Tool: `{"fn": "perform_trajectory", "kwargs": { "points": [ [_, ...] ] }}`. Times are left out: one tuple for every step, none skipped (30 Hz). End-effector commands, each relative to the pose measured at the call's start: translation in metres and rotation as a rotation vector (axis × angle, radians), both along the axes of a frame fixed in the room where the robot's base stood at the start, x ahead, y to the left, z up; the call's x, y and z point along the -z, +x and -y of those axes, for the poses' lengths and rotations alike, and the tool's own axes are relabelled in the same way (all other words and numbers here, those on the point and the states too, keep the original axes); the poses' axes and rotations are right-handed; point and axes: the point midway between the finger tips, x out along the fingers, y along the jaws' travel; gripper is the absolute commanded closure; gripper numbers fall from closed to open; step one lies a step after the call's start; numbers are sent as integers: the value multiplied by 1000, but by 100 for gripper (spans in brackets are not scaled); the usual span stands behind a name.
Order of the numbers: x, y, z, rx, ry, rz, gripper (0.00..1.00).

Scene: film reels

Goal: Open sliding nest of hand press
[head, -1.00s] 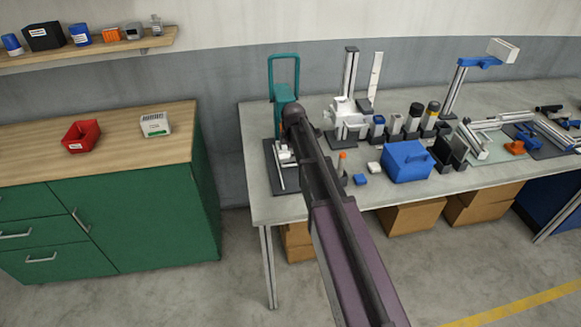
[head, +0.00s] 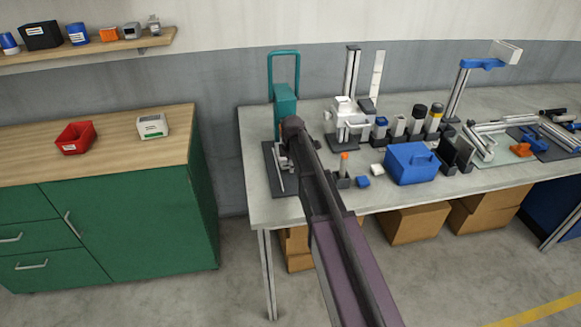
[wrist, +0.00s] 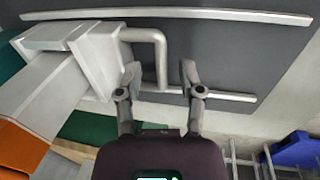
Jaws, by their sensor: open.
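The hand press (head: 285,100), teal with a tall looped lever, stands on a dark base plate at the bench's left end. In the wrist view its sliding nest (wrist: 92,60) is a pale metal block at the left between two rails (wrist: 225,96). A bent grey handle (wrist: 160,60) sticks out from the block's right side. My gripper (wrist: 159,70) is open, its two fingertips on either side of the handle's bar in the picture. I cannot tell whether they touch it. In the head view my arm hides the gripper and most of the nest.
Right of the press stand a white fixture (head: 347,118), a blue box (head: 410,165), small blocks and several cylinders. A green cabinet (head: 160,215) stands to the left across a gap. Cardboard boxes (head: 413,222) sit below the bench.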

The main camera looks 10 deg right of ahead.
Motion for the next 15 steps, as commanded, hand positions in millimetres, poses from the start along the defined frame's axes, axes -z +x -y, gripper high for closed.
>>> {"fn": "perform_trajectory", "kwargs": {
  "points": [
    [1, 0, 0, 0, 0, 0, 50],
    [1, 0, 0, 0, 0, 0, 50],
    [1, 0, 0, 0, 0, 0, 50],
    [1, 0, 0, 0, 0, 0, 50],
    [0, 0, 0, 0, 0, 0, 50],
    [0, 0, 0, 0, 0, 0, 50],
    [0, 0, 0, 0, 0, 0, 50],
    [0, 0, 0, 0, 0, 0, 50],
    [0, 0, 0, 0, 0, 0, 50],
    [0, 0, 0, 0, 0, 0, 56],
    [0, 0, 0, 0, 0, 0, 65],
    [0, 0, 0, 0, 0, 0, 77],
    [0, 0, 0, 0, 0, 0, 86],
    [0, 0, 0, 0, 0, 0, 95],
    [0, 0, 0, 0, 0, 0, 100]
  ]
}}
